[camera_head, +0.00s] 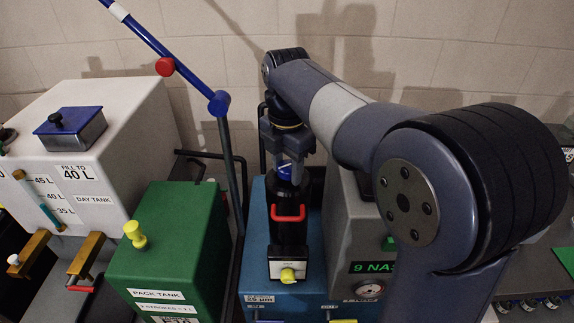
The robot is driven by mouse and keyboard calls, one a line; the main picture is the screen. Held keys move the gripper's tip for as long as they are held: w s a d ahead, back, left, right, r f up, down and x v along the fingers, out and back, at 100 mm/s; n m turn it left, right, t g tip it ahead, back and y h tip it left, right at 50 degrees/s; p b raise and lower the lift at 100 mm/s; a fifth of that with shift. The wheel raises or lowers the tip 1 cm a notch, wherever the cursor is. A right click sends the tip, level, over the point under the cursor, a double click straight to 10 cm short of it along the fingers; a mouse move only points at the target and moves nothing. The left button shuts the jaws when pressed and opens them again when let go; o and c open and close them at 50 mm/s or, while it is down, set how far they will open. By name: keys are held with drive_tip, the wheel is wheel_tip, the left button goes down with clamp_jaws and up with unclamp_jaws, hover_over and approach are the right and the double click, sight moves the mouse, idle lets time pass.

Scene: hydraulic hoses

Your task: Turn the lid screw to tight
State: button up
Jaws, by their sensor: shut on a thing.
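My gripper (287,168) points straight down, centred over the top of a black cylinder (289,228) on a blue cabinet. Its fingers are shut on a small blue piece (285,172) at the top of the cylinder, which looks like the lid screw. The fingers hide part of it, and I cannot tell how far it is turned. A red handle (288,213) is on the front of the cylinder. A yellow knob (288,275) sits below it on a pale plate.
A green pack tank (165,250) and a white day tank (110,130) stand at left. A grey unit with a gauge (369,289) is at right, partly behind my arm. A block wall closes the back.

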drive_tip(key=shift+m, duration=0.3)
drive_tip(key=shift+r+m+p, duration=0.15)
drive_tip(key=shift+m+p, duration=0.65)
drive_tip(key=shift+p, duration=0.15)
drive_tip(key=m+p, duration=0.2)
drive_tip(key=m, duration=0.1)
drive_tip(key=shift+m, duration=0.3)
drive_tip(key=m+p, duration=0.3)
drive_tip(key=m, duration=0.3)
drive_tip(key=shift+w, duration=0.2)
drive_tip(key=m+p, duration=0.1)
drive_tip(key=m, duration=0.5)
drive_tip(key=shift+w+m+p, duration=0.1)
drive_tip(key=shift+m+p, duration=0.2)
drive_tip(key=m+p, duration=0.1)
drive_tip(key=m, duration=0.4)
drive_tip(key=shift+d, duration=0.15)
drive_tip(key=shift+m, duration=0.4)
